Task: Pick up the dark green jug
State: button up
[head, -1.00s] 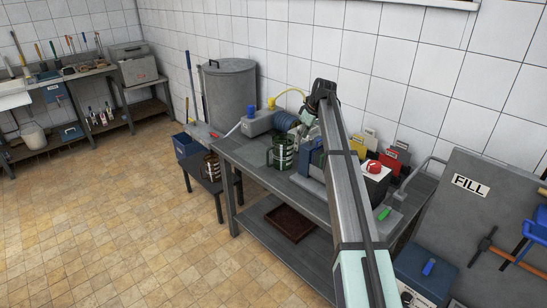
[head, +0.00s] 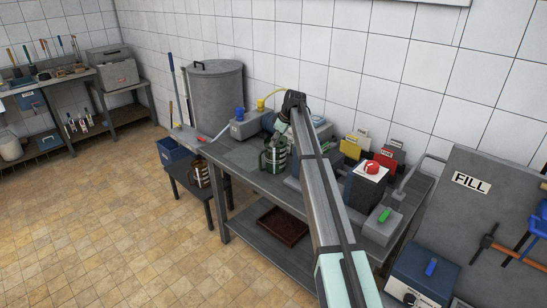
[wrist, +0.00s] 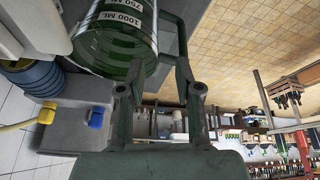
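The dark green jug (head: 274,158), with pale label bands and a handle, stands on the grey workbench (head: 240,183) in the head view. In the wrist view the jug (wrist: 112,45) shows at the upper left, lying sideways in the picture, with 750 ML and 1000 ML on its label. My gripper (wrist: 158,68) is open there, its fingers pointing toward the jug's side. Whether a finger touches the jug or its handle I cannot tell. In the head view my gripper is at the far end of my arm, above and behind the jug, and its fingers are hidden.
A brown jug (head: 200,174) stands on a low stool. A grey drum (head: 215,97) is behind it. A grey machine with a blue knob (head: 239,113) is at the back of the bench. A box with a red knob (head: 371,168) stands to the right.

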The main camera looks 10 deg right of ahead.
aim_at(271, 153)
jog(key=shift+w+p+x, duration=0.15)
jog(key=shift+p+x, duration=0.5)
jog(key=shift+x, duration=1)
jog(key=shift+w+p+x, duration=0.1)
jog(key=shift+p+x, duration=0.5)
jog(key=shift+x, duration=1.05)
jog(key=shift+r, duration=0.15)
grip_shut()
